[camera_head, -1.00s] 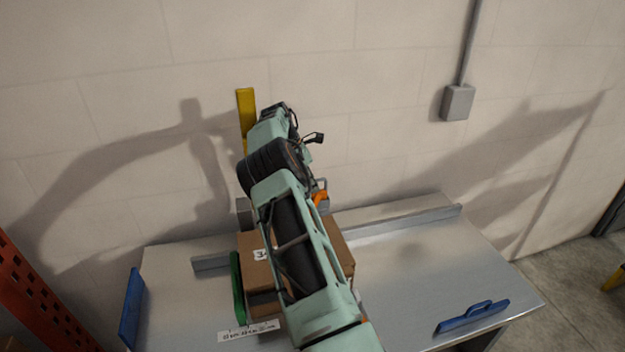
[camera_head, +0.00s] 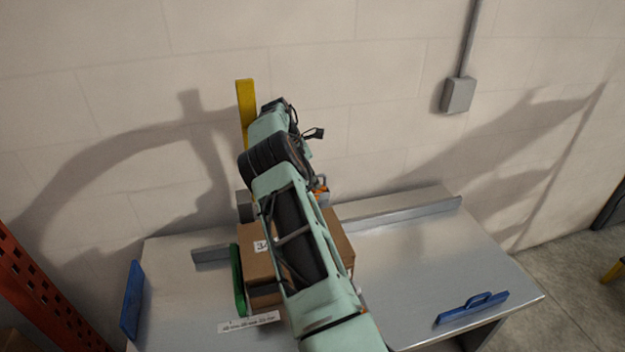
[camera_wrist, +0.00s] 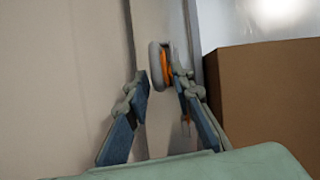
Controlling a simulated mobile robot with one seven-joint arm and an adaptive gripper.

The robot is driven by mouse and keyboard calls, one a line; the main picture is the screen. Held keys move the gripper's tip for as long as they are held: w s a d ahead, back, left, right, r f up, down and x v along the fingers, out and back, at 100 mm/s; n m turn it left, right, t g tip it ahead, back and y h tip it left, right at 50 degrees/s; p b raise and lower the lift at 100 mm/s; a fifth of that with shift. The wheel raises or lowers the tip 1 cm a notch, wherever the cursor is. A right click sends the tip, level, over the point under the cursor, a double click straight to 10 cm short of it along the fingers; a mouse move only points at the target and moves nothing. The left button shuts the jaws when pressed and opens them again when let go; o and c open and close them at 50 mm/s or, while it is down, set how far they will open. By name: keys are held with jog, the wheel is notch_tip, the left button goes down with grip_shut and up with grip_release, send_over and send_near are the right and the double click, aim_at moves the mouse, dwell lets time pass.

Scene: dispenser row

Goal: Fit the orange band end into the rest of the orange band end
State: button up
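In the wrist view an orange ring-shaped piece (camera_wrist: 166,68), with a grey ring on its left side, sits upright between the two fingertips of my gripper (camera_wrist: 163,82). The fingers stand apart by about its width. I cannot tell whether they press on it. In the head view an orange part (camera_head: 321,190) shows just right of my arm, near the wall. My arm hides the gripper there. I cannot tell which orange piece is the band end and which its rest.
A cardboard box (camera_head: 262,268) stands on the metal table (camera_head: 410,265) under my arm, and is right of the gripper in the wrist view (camera_wrist: 265,110). A green piece (camera_head: 237,280) is left of it. A yellow upright (camera_head: 246,110) stands near the wall. The table's right side is mostly clear.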

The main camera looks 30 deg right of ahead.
jog(key=shift+o, duration=0.2)
jog(key=shift+r, duration=0.1)
notch_tip(320, 180, up, 10)
jog(key=shift+f, duration=0.1)
dwell(0.3)
dwell(0.5)
